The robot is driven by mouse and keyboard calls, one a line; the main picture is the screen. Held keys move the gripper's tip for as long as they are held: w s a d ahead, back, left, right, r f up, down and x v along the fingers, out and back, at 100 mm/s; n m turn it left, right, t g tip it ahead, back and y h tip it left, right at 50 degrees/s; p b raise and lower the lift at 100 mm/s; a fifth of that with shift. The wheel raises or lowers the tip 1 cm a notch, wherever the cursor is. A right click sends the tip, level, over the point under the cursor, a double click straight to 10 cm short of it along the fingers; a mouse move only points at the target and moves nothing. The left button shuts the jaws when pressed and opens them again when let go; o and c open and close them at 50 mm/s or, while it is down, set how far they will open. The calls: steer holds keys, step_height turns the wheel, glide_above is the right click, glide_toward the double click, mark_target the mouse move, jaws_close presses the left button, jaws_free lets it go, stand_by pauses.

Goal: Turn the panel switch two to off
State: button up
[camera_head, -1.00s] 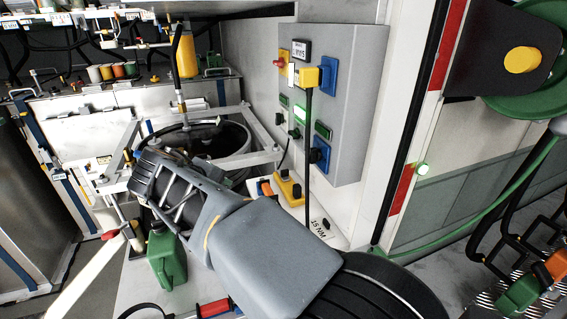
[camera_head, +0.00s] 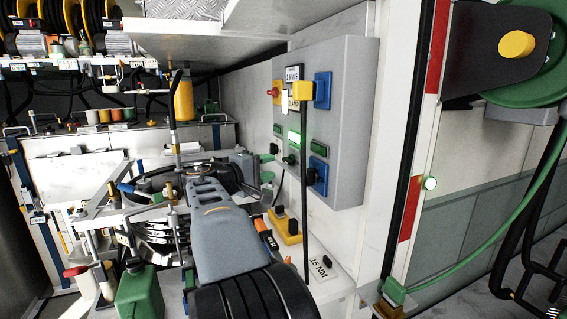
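The grey panel box (camera_head: 345,125) hangs on the wall right of centre. Its face carries a row of lamps; the middle lamp (camera_head: 294,138) glows bright green, and the lamps either side look dark. Below them are small dark knobs, one (camera_head: 289,160) under the lit lamp and one (camera_head: 274,148) to its left. No number for switch two is readable, and the knob angles are too small to tell. My arm reaches up from the bottom, its end just left of the panel, seemingly apart from the knobs. My gripper's fingers cannot be made out.
A yellow plug (camera_head: 303,91) with a black cable hangs across the panel front. Blue sockets (camera_head: 322,90) sit at its right. A yellow control box (camera_head: 286,226) lies below. A green canister (camera_head: 140,294) and a strapped-tank frame crowd the left. A red-white post (camera_head: 412,205) stands right.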

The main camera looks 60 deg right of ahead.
mark_target(285, 162)
steer(key=shift+x, duration=3.1)
jaws_close()
